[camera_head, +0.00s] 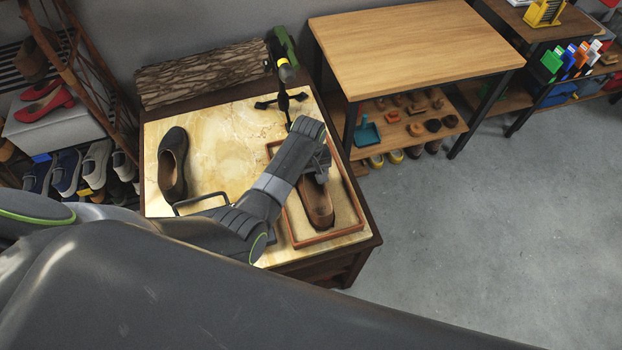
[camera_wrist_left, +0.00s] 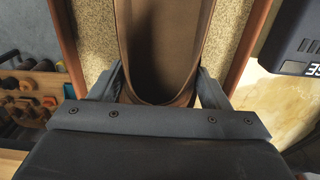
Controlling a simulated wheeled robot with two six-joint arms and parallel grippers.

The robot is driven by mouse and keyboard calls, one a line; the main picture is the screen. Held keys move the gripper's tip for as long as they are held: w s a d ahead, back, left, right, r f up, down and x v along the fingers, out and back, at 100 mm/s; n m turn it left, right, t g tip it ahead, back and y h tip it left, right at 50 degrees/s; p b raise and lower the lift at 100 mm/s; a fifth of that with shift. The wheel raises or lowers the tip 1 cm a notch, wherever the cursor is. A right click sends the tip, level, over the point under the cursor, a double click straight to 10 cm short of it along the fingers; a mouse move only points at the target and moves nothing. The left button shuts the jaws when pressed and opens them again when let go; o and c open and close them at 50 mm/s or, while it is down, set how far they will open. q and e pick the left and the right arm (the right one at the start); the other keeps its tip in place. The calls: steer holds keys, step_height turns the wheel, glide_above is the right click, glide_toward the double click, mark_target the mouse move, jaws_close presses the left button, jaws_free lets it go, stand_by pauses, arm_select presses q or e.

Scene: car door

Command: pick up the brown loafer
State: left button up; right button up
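The brown loafer (camera_head: 317,203) lies in a shallow wood-framed tray (camera_head: 346,231) with a tan bottom, on the right of the marble-topped table. My left gripper (camera_head: 319,168) is over its far end. In the left wrist view the loafer (camera_wrist_left: 163,45) runs up the middle, and my left gripper's fingers (camera_wrist_left: 160,80) stand apart on both sides of its rounded end. The fingertips are close to its sides; whether they press on it is unclear. My right gripper is not in view.
A dark shoe (camera_head: 173,165) and a black wire-like frame (camera_head: 201,203) are on the marble top (camera_head: 215,135). A black stand with a green tool (camera_head: 284,65) is at the back. A shoe rack is at left, a wooden table (camera_head: 415,45) at right. The grey floor at right is clear.

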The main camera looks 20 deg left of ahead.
arm_select(q)
steer(key=c, duration=0.6)
step_height(320, 180, up, 9)
steer(key=shift+r, duration=0.1)
steer(key=shift+w+d+f+b, duration=0.1)
steer(key=shift+f+b, duration=0.5)
steer(key=shift+f, duration=1.05)
